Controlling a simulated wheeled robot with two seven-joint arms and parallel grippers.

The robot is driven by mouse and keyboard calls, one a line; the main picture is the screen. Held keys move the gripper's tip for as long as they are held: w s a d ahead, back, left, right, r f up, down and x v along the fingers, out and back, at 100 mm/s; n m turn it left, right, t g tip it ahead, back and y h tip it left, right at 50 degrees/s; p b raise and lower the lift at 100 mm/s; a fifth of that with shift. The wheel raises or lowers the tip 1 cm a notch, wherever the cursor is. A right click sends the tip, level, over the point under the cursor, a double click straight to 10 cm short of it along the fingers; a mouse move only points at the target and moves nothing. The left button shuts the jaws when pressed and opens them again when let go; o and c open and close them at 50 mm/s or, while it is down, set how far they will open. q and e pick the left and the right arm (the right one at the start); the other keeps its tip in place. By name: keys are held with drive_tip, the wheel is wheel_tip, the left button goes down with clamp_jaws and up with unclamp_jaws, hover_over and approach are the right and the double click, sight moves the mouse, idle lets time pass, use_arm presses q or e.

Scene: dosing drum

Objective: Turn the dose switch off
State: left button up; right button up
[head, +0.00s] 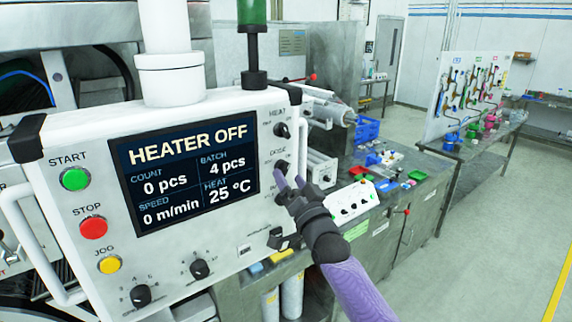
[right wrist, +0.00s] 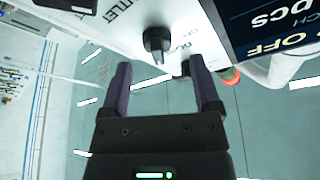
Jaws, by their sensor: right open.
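The dose switch (head: 281,167) is a small black knob on the right side of the white control panel (head: 225,215), under the heat knob (head: 282,130). In the right wrist view, where the panel lettering is inverted, the dose switch (right wrist: 157,40) lies ahead of the gap between my fingers. My right gripper (head: 290,177) is open and empty, with purple fingers aimed at the panel. In the right wrist view its fingertips (right wrist: 158,62) are on either side of the knob's line and seem short of it. I cannot read the switch's setting. My left gripper is not in view.
The display (head: 190,160) reads HEATER OFF. Start (head: 75,179), stop (head: 93,228) and jog (head: 109,264) buttons line the panel's left. A black corner guard (head: 283,240) is just below my right gripper. A workbench (head: 425,190) with small parts stands behind; the floor at right is clear.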

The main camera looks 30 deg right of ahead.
sight(283, 168)
drive_tip(key=x, duration=0.2)
drive_tip(key=shift+w+d+r, duration=0.1)
drive_tip(key=shift+w+d, duration=0.05)
drive_tip(key=shift+w, duration=0.1)
clamp_jaws()
